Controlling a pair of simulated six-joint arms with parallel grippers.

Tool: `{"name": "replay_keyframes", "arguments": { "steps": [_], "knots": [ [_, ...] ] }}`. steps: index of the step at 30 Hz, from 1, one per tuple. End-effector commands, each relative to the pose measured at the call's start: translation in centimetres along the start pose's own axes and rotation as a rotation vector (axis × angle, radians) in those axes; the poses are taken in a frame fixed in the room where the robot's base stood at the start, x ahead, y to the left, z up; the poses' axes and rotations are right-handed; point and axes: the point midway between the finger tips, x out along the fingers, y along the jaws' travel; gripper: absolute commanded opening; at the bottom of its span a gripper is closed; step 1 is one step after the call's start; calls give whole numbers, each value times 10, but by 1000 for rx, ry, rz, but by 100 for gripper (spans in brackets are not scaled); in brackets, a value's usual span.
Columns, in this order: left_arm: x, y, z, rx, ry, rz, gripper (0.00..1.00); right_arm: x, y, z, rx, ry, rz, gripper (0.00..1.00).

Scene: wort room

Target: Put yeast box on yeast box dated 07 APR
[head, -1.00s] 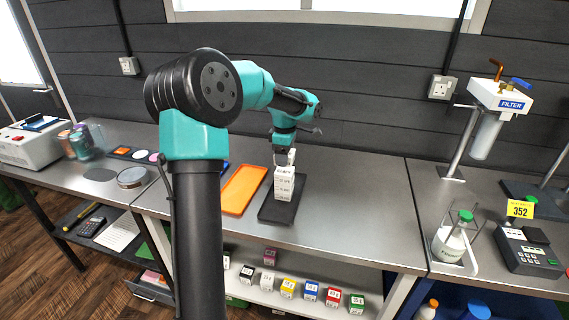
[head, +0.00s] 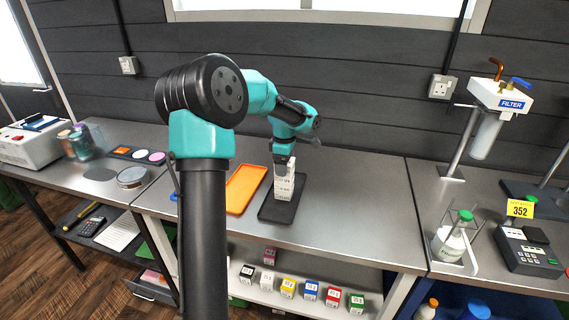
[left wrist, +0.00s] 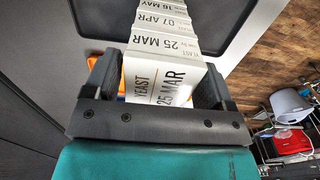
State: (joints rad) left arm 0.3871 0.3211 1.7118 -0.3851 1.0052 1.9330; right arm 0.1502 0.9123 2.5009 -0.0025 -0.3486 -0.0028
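A white yeast box dated 25 MAR (left wrist: 160,80) is between the fingers of my left gripper (left wrist: 155,85), which appears shut on it. A thin gap shows at the box's left edge in the left wrist view. Just beyond it is the yeast box dated 07 APR (left wrist: 172,22); more white boxes, one reading 16 MAY, continue beyond. In the head view my left gripper (head: 284,163) is at the top of this white stack (head: 284,188), on a black tray (head: 268,209). Whether the held box touches the box below is unclear. My right gripper is out of view.
An orange tray (head: 245,190) lies just left of the black tray. Several small coloured boxes stand on the shelf below. A filter stand (head: 500,98) and a meter (head: 527,254) are on the right bench. The bench right of the stack is clear.

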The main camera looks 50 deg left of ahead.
Motion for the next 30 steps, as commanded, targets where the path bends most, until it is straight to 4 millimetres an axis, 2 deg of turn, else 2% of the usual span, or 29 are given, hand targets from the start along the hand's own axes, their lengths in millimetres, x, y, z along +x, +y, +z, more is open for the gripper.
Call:
{"name": "replay_keyframes", "arguments": {
  "steps": [3, 11, 16, 20, 30],
  "knots": [
    [0, 0, 0, 0, 0, 0, 87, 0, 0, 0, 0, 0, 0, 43],
    [-1, 0, 0, 0, 0, 0, 87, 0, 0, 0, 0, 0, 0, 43],
    [-12, 0, 0, 0, 0, 2, 87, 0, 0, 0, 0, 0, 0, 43],
    [-31, 1, 0, 0, 0, 5, 87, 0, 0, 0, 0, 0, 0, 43],
    [-93, 1, 0, 0, -1, 2, 87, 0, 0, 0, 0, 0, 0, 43]
  ]
}}
